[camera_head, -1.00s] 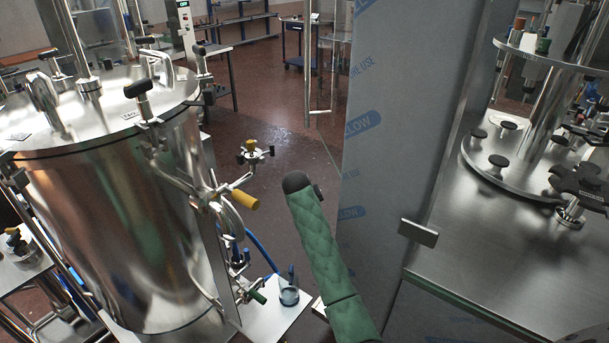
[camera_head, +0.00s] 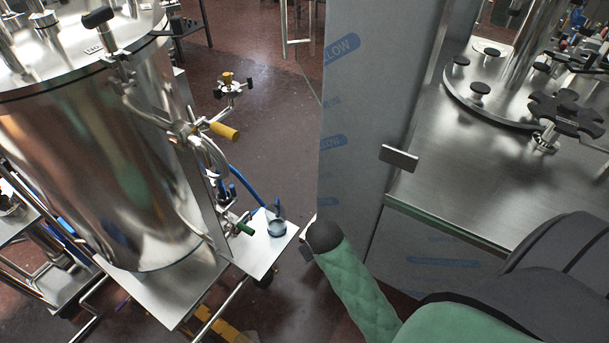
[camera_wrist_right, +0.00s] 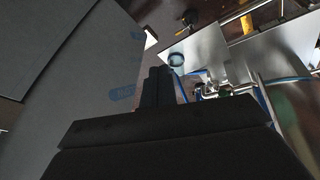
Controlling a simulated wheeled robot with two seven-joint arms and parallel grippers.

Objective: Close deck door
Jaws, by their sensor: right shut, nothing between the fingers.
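The deck door appears as a tall grey panel (camera_head: 362,105) with blue film lettering, standing upright at the left side of the steel deck (camera_head: 460,165). A small metal plate (camera_head: 398,158) sticks out near its right edge. My right arm, in a green sleeve, reaches up from the lower right to the panel's lower left edge. In the right wrist view, the panel (camera_wrist_right: 85,75) fills the left side, and my right gripper's dark fingers (camera_wrist_right: 158,75) are together and empty beside it. Contact with the panel cannot be told. My left gripper is not in view.
A large steel tank (camera_head: 100,170) with valves stands at the left. A low steel shelf (camera_head: 262,245) carrying a small glass vessel (camera_head: 277,228) lies close to my right arm. Dark red floor (camera_head: 275,130) is clear between tank and panel. Round racks stand on the deck.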

